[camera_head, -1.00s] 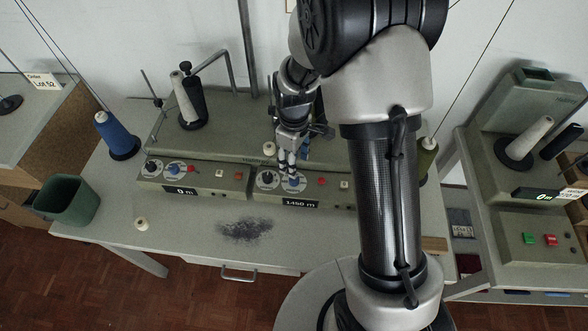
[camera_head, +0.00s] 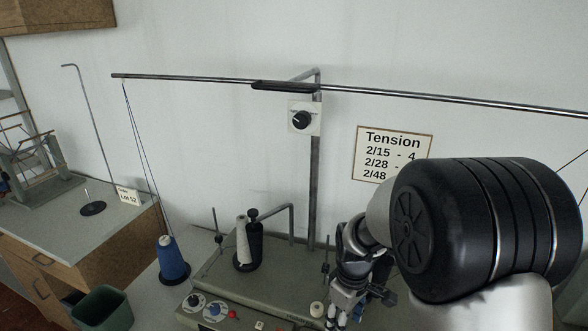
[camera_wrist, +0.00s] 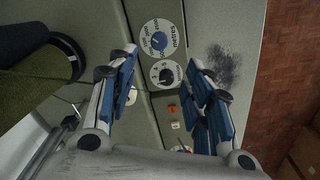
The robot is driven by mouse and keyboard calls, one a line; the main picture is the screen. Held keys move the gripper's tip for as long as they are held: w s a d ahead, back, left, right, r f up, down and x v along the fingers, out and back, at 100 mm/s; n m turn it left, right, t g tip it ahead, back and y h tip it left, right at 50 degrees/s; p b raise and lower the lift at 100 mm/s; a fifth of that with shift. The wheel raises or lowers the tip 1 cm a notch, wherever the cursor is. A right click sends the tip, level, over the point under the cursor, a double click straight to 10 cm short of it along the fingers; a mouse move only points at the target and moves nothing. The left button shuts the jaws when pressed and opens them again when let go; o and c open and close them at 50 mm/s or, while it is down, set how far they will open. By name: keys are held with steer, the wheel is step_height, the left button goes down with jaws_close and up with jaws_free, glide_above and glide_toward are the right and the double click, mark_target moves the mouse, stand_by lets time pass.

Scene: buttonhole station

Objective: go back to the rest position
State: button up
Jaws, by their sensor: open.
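My gripper (camera_head: 342,308) is at the lower middle of the head view, in front of the grey winding machine (camera_head: 225,270), its tips near the bottom edge. In the wrist view my gripper (camera_wrist: 163,85) is open, its blue-padded fingers apart with nothing between them. Past the fingers lies the machine's front panel, with a metres dial (camera_wrist: 159,39) with a blue knob and a second dial (camera_wrist: 166,75) below it. I cannot tell how far the fingertips are above the panel. My own arm covers the lower right of the head view.
A blue thread cone (camera_head: 172,262) and a white cone (camera_head: 242,243) stand left of my gripper. A metal post (camera_head: 314,190) rises behind the machine to a long rod (camera_head: 440,97). A green bin (camera_head: 103,308) is at lower left. A tension card (camera_head: 393,153) hangs on the wall.

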steer(key=s+r+m+t, duration=0.1)
steer(key=s+r+m, duration=0.1)
steer(key=s+r, duration=0.35)
steer(key=s+r+m+t, duration=0.1)
steer(key=s+r+m, duration=0.15)
steer(key=r, duration=0.55)
steer(key=s+r+m+t, duration=0.2)
steer(key=s+r+m, duration=0.2)
steer(key=s, duration=0.9)
steer(key=shift+v, duration=1)
